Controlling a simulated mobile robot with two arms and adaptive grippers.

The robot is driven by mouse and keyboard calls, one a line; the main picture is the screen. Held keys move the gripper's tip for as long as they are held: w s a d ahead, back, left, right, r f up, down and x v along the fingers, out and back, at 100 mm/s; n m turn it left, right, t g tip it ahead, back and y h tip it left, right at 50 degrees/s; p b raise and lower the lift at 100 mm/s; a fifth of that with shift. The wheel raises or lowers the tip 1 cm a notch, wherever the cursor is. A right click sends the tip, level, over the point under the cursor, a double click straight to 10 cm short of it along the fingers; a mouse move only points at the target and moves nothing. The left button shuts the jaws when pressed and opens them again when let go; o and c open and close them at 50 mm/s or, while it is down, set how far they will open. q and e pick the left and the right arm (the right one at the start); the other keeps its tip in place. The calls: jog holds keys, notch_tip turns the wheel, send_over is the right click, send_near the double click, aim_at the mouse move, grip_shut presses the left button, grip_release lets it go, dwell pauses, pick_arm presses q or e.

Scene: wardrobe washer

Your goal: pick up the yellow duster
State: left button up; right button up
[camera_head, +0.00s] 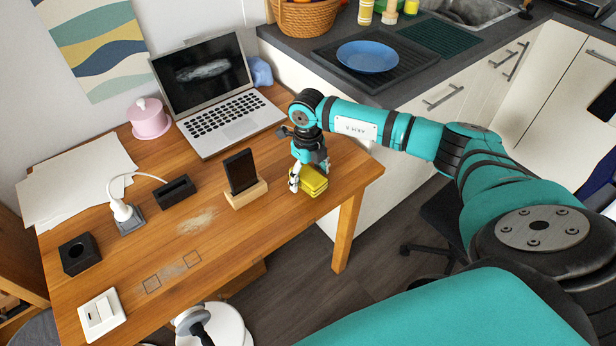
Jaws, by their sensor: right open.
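The yellow duster (314,181) lies on the wooden desk (232,252) near its right end. It looks like a small folded yellow stack. My right gripper (305,182) is down at the duster, pointing at the desk, with a finger at the duster's left side. The gripper is open, and its far finger is hidden, so I cannot tell whether it touches the duster. My left gripper is not in view.
A phone on a wooden stand (243,180) is just left of the duster. An open laptop (218,95), a pink pot (148,119) and papers (75,180) are farther back. The desk's right edge is close to the duster.

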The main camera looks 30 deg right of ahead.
aim_at(305, 176)
jog(key=c, duration=1.2)
jog(key=shift+c, duration=0.3)
jog(key=shift+r, duration=0.5)
jog(key=shift+s+a+r+b, duration=0.1)
jog(key=shift+a+r+b, duration=0.15)
jog(key=shift+r, duration=0.4)
jog(key=shift+s+a+r+b, duration=0.1)
jog(key=shift+a+r+b, duration=0.15)
jog(key=shift+r, duration=0.35)
jog(key=s+a, duration=0.1)
jog(key=a, duration=0.3)
jog(key=s+a+r+b, duration=0.1)
jog(key=a, duration=0.4)
jog(key=s+a+b, duration=0.1)
jog(key=s+a, duration=0.1)
jog(key=a, duration=0.3)
jog(key=shift+s+a+r, duration=0.1)
jog(key=shift+a+r, duration=0.1)
jog(key=shift+r, duration=0.1)
